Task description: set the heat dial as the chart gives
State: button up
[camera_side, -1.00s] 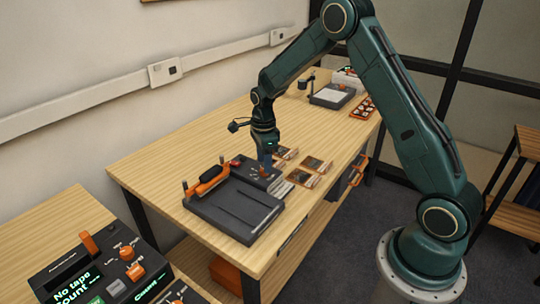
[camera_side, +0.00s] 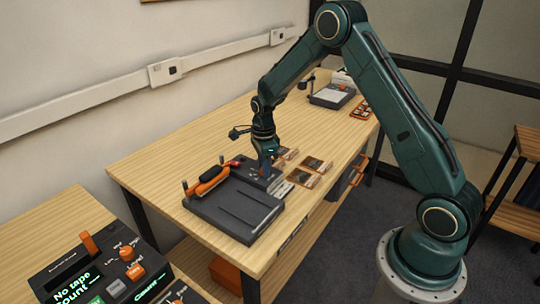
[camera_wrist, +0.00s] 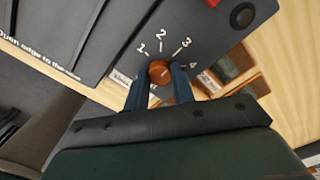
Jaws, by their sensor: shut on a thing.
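The heat dial (camera_wrist: 159,72) is a round orange-brown knob on the dark sealer panel, with the white numerals 1 to 4 in an arc beyond it. My gripper (camera_wrist: 159,82) has one finger on each side of the dial and is shut on it. In the side view my gripper (camera_side: 266,171) points down at the far end of the dark sealer (camera_side: 232,210). The dial's pointer is too small to read for certain. I cannot make out a readable heat chart in either view.
The sealer's orange-handled bar (camera_side: 210,180) lies beside my gripper. Several small sample cards (camera_side: 303,179) lie right of the sealer near the table edge. A control panel reading "No tape count" (camera_side: 75,288) stands at front left. The table's left rear is clear.

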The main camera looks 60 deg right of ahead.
jog(key=shift+n, duration=0.5)
jog(key=n, duration=0.3)
jog(key=shift+n, duration=0.3)
jog(key=n, duration=0.3)
jog(key=shift+n, duration=0.3)
jog(key=n, duration=0.7)
jog(key=shift+n, duration=0.3)
jog(key=o, duration=1)
